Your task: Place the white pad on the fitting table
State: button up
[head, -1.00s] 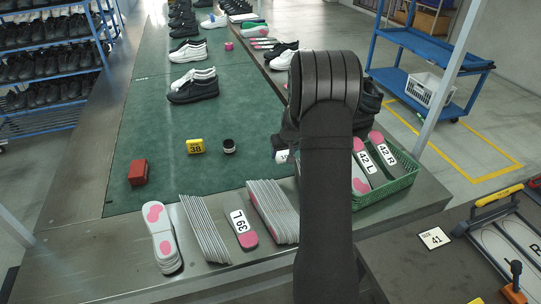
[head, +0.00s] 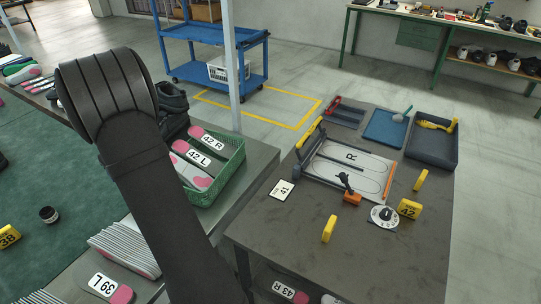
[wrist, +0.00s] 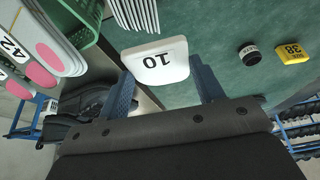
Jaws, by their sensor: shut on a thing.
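The white pad (wrist: 157,60), with a black number that looks like 10, is between the two blue fingers of my gripper (wrist: 163,92) in the wrist view. My gripper is shut on it. In the head view my arm hides the gripper and the pad. The fitting table (head: 305,240) is the dark table at the right of the head view. On it are a clamp frame over a light plate marked R (head: 351,157), a card marked 41 (head: 282,190) and a dial (head: 384,217).
A green basket (head: 238,160) of insoles marked 42 stands on the line's edge, left of the fitting table. Yellow blocks (head: 329,229), a tag marked 42 (head: 409,209), a blue tray (head: 385,130) and a dark bin (head: 431,146) are on the table. A blue cart (head: 215,75) stands behind.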

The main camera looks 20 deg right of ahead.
jog(key=w+d+m+h, duration=0.1)
jog(key=d+m, duration=0.1)
jog(key=d, duration=1)
jog(key=w+d+m, duration=0.2)
jog(key=d, duration=1.1)
jog(key=s+d+m+t+h, duration=0.15)
jog(key=s+d, duration=0.35)
jog(key=d, duration=0.7)
jog(key=s+d+m+h, duration=0.1)
jog(key=s+d+m, duration=0.25)
jog(key=d, duration=0.95)
jog(key=s+d+m+h, duration=0.1)
jog(key=s+d+m, duration=0.3)
jog(key=s+d, duration=1.4)
jog(key=s+d+m+g+h, duration=0.1)
jog(key=s+d+m, duration=0.15)
jog(key=s, duration=0.75)
jog(key=s+d+m+g+h, duration=0.1)
jog(key=s+d+m, duration=0.15)
jog(key=s, duration=0.85)
jog(key=shift+n+t, duration=0.25)
jog(key=shift+n, duration=0.05)
jog(key=w+f, duration=0.3)
jog(key=f, duration=0.1)
jog(key=w+f, duration=0.8)
jog(key=shift+d+f, duration=0.1)
jog(key=shift+d, duration=0.25)
jog(key=shift+f, duration=1.9)
